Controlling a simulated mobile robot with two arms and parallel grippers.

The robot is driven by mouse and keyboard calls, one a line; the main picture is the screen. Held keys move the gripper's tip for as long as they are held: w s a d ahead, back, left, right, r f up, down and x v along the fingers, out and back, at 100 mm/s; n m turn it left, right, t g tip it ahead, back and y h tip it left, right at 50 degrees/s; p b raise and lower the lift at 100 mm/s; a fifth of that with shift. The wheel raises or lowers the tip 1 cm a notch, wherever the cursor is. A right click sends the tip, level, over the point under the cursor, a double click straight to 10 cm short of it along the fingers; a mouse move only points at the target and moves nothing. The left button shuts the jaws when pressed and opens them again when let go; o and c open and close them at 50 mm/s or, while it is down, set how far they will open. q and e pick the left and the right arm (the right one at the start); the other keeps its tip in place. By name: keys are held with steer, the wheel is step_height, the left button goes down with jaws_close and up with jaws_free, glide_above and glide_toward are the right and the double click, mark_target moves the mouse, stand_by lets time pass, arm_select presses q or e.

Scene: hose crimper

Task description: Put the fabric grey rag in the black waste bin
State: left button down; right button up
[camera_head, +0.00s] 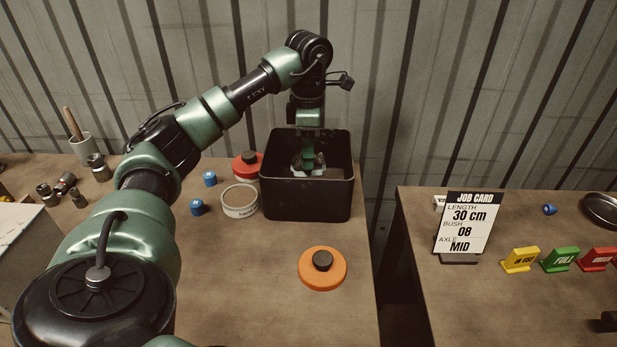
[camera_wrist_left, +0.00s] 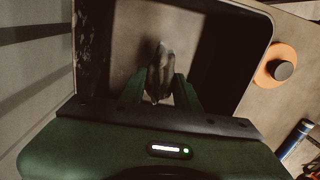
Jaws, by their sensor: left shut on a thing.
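The black waste bin (camera_head: 306,199) stands on the workbench, open at the top; its rim also shows in the left wrist view (camera_wrist_left: 262,50). My left gripper (camera_head: 308,168) reaches down from above into the bin's opening. In the left wrist view, its two green fingers (camera_wrist_left: 160,92) are shut on the grey rag (camera_wrist_left: 160,72), a crumpled dark grey piece between the fingertips. The rag shows only in part in the head view, inside the bin near the fingers. I cannot tell if it touches the bin's floor. My right gripper is not in view.
An orange disc with a black knob (camera_head: 322,268) lies in front of the bin. A red one (camera_head: 247,165) and a round tin (camera_head: 239,201) stand left of it, near two blue pieces. A gap separates this bench from the right table with the job card (camera_head: 466,222).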

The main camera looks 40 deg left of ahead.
mark_target(308, 175)
arm_select(q)
steer(key=shift+f, duration=3.15)
steer(key=shift+f, duration=0.15)
steer(key=c, duration=1)
jaws_free()
step_height(308, 175, up, 12)
steer(key=shift+r, duration=0.2)
steer(key=shift+f, duration=0.1)
